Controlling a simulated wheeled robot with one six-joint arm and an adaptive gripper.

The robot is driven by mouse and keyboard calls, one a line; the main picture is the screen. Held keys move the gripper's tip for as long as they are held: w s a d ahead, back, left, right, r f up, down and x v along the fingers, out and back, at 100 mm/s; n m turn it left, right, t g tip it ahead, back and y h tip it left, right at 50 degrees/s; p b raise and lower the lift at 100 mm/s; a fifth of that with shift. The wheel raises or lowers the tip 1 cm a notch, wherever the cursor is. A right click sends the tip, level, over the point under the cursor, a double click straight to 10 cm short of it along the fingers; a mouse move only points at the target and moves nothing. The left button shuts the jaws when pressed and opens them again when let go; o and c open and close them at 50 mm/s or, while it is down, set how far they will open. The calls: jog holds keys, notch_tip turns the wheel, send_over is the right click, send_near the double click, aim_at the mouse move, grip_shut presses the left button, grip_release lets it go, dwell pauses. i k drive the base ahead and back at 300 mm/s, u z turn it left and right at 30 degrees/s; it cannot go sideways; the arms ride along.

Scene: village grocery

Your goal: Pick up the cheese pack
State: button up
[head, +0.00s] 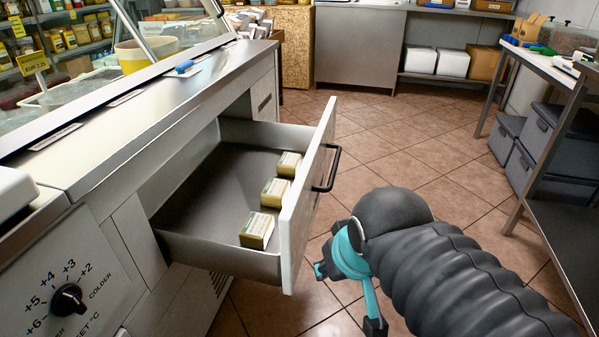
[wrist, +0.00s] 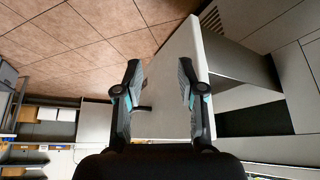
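Three similar small packs with pale tops and yellow-green sides lie in a row in an open drawer (head: 205,190): a near pack (head: 257,231), a middle pack (head: 275,191) and a far pack (head: 289,164). Their labels are too small to read, so I cannot tell which is cheese. My gripper (head: 346,298) is outside the drawer, to the right of its front panel and partly hidden by my arm. In the wrist view my gripper (wrist: 158,68) has its fingers apart with no pack between them. The drawer front (wrist: 165,85) shows behind the fingers; no pack shows there.
The drawer's front panel (head: 305,200) with its black handle (head: 328,168) stands between my gripper and the packs. The steel counter (head: 150,100) lies above and left of the drawer. A shelf table (head: 560,80) with grey bins stands right. Tiled floor (head: 380,145) is clear between.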

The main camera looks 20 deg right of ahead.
aim_at(290, 163)
jog(key=k, duration=0.35)
jog(key=z, duration=0.95)
jog(key=i, duration=0.5)
jog(key=u, duration=0.95)
jog(key=i, duration=0.5)
jog(key=k, duration=0.6)
jog(key=z, duration=0.9)
jog(key=i, duration=0.5)
jog(key=u, duration=0.65)
